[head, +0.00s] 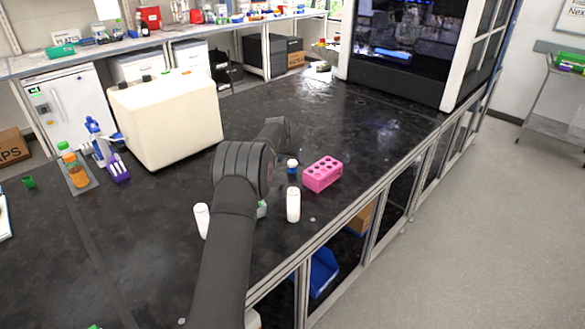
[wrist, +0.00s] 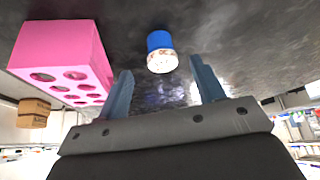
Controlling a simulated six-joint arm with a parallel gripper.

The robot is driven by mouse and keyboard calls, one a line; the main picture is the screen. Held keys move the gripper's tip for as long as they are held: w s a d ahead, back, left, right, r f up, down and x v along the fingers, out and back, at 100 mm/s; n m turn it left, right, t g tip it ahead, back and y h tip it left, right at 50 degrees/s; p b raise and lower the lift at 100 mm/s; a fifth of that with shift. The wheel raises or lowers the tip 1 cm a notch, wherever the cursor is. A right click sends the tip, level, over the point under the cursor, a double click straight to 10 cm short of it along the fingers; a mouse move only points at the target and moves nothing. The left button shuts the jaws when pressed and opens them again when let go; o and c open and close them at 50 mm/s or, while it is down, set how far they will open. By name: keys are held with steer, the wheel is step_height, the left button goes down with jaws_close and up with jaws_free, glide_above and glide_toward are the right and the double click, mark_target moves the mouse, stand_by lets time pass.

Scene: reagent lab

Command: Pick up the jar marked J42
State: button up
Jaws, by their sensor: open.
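My gripper (wrist: 160,80) is open and empty, with the jar apart from both fingers. Two white bottles, one nearer the edge (head: 293,205) and one left of my arm (head: 201,220), show no readable mark. Another small item (head: 262,209) is partly hidden by my arm.
The pink rack with holes (head: 322,174) stands close beside the jar, on the left in the wrist view (wrist: 62,55). A cream box-shaped device (head: 166,118) and a purple rack (head: 118,168) stand at left.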

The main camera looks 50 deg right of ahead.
mark_target(293, 162)
steer(key=shift+d+x, duration=0.2)
steer(key=shift+x, duration=2.6)
steer(key=shift+w+r, duration=0.15)
steer(key=shift+w, duration=0.05)
steer(key=c, duration=1.1)
steer(key=shift+o, duration=0.2)
steer(key=shift+r, duration=0.1)
steer(key=shift+r, duration=0.55)
step_height(293, 162, up, 3)
steer(key=shift+f, duration=0.15)
steer(key=s+r, duration=0.2)
steer(key=s, duration=0.2)
steer(key=s+r, duration=0.2)
steer(key=s, duration=0.1)
steer(key=s+d+r, duration=0.1)
steer(key=s+r, duration=0.2)
steer(key=s, duration=0.1)
steer(key=shift+s+d, duration=0.1)
steer(key=shift+s, duration=0.2)
